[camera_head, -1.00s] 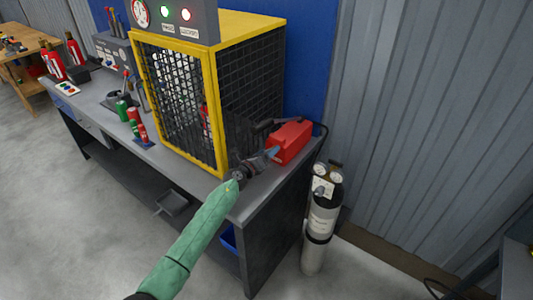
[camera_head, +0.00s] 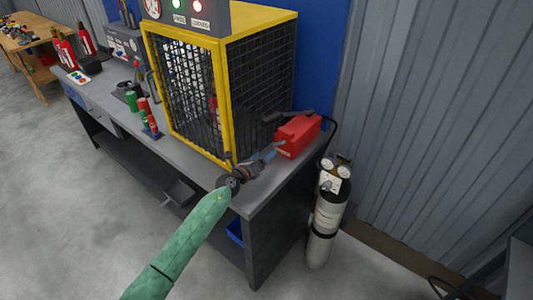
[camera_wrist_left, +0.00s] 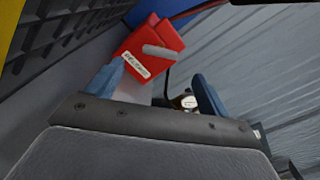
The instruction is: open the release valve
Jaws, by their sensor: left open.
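The red release box (camera_head: 299,137) sits at the right end of the bench, beside the yellow-framed cage. In the left wrist view the same red box (camera_wrist_left: 146,38) carries a white label reading RELEASE and a light grey lever (camera_wrist_left: 162,52) across its face. In the head view a dark bar (camera_head: 285,115) lies along its top. My left gripper (camera_head: 271,152) is open with blue fingertips, just in front of the box's near left side. In the wrist view the fingers are spread, with nothing between them; the lever is beyond them. My right gripper is not in view.
The yellow-framed mesh cage (camera_head: 228,110) stands close left of my left gripper. A gas cylinder (camera_head: 328,215) with gauges stands on the floor right of the bench (camera_head: 255,205). A dark hose runs by the box. Red and green canisters (camera_head: 140,104) stand further left.

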